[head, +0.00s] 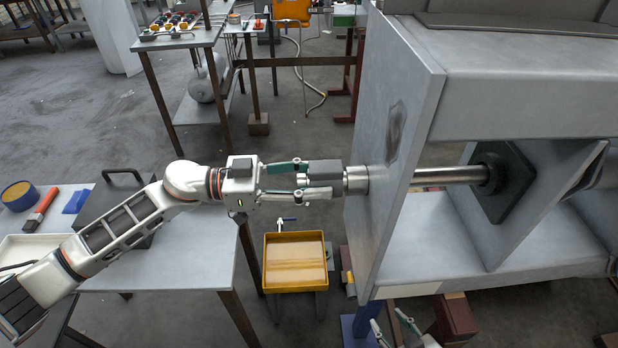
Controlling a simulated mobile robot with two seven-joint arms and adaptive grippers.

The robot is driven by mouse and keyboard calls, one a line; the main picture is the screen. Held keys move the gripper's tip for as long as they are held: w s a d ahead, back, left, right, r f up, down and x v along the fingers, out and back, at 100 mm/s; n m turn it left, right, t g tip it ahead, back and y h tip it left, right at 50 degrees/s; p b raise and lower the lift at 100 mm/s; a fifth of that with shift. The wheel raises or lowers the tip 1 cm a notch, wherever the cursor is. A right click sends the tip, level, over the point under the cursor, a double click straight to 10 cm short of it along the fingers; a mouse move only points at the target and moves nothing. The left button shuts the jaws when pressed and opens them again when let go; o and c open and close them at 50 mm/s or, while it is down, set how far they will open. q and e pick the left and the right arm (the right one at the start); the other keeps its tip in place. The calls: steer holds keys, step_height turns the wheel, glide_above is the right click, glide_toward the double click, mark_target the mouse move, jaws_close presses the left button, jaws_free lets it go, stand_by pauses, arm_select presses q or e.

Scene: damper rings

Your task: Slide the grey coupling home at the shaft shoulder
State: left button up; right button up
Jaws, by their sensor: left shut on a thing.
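The steel shaft (440,176) shows to the right of the plate, running level to a dark square flange (497,182). The shaft shoulder and any gap at the coupling cannot be made out. My right gripper (386,317) is low at the bottom edge, its fingers apart and empty.
The grey plate (400,100) of the machine housing stands just right of the coupling. A yellow tray (295,236) stands below my left gripper. A grey worktable (190,262) with a dark case lies under my left arm. Other tables stand behind.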

arm_select(q)
steer(key=shift+d+r, duration=0.1)
steer(key=shift+d, duration=0.1)
stand_by(0.6)
steer(key=shift+d, duration=0.25)
steer(key=o, duration=1.7)
steer(key=shift+c, duration=0.2)
steer(key=shift+a, duration=0.2)
steer(key=a, duration=1.1)
steer(key=shift+a, duration=0.3)
